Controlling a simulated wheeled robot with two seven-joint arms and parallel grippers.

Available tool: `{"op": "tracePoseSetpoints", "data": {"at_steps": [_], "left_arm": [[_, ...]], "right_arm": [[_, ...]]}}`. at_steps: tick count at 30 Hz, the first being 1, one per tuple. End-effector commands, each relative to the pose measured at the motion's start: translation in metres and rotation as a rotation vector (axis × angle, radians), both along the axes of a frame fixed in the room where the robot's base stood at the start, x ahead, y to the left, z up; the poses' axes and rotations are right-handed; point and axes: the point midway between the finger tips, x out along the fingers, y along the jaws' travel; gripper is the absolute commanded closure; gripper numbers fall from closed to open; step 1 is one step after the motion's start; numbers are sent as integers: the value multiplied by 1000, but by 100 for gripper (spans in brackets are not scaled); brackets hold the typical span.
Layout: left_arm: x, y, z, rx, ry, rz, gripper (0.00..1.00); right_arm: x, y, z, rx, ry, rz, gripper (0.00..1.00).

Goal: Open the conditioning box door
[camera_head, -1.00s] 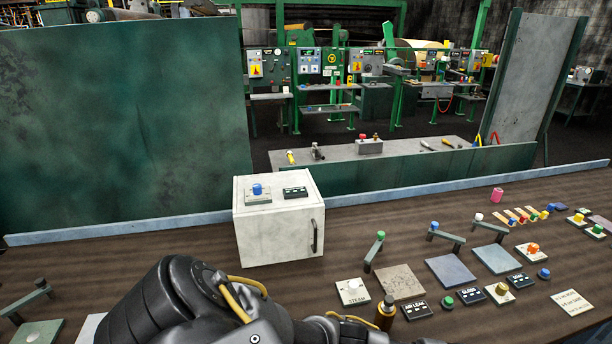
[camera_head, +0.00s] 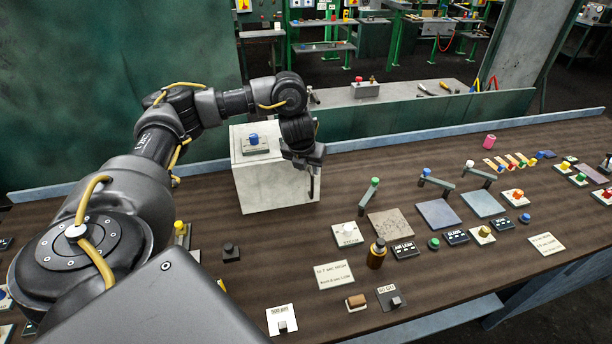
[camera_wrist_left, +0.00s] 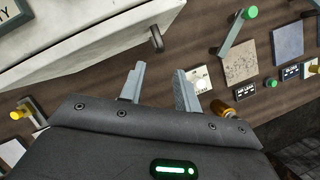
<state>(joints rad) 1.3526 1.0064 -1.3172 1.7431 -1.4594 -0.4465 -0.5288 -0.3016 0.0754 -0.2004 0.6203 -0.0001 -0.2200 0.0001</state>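The conditioning box is a white box (camera_head: 272,185) on the wooden bench in the head view, with a blue knob (camera_head: 254,138) on top. Its door looks shut. My left gripper (camera_head: 311,180) hangs at the box's right front edge and covers the door handle there. In the left wrist view the box (camera_wrist_left: 85,38) fills the upper left, and the dark handle (camera_wrist_left: 156,38) stands out from its edge. My left gripper (camera_wrist_left: 160,85) has its two fingers apart with nothing between them; the handle lies just beyond the fingertips. My right gripper is not in view.
Right of the box are a green-knobbed lever (camera_head: 369,195), a steam button plate (camera_head: 347,234), a stone-coloured tile (camera_head: 391,223) and a brown bottle (camera_head: 377,254). Small plates and switches lie along the front. Bare bench lies just in front of the box.

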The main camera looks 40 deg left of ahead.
Motion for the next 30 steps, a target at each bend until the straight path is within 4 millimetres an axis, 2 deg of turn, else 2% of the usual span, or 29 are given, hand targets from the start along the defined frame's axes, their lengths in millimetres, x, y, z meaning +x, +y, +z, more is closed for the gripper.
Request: {"op": "tracePoseSetpoints", "data": {"at_steps": [5,17,24,30], "left_arm": [[4,1,-16,-3,2,4,67],[28,11,-83,-5,1,7,67],[37,15,-99,-3,-2,5,67],[38,15,-100,-2,-3,5,67]], "right_arm": [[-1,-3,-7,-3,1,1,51],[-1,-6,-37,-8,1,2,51],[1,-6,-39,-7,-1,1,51],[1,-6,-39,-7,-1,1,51]]}}
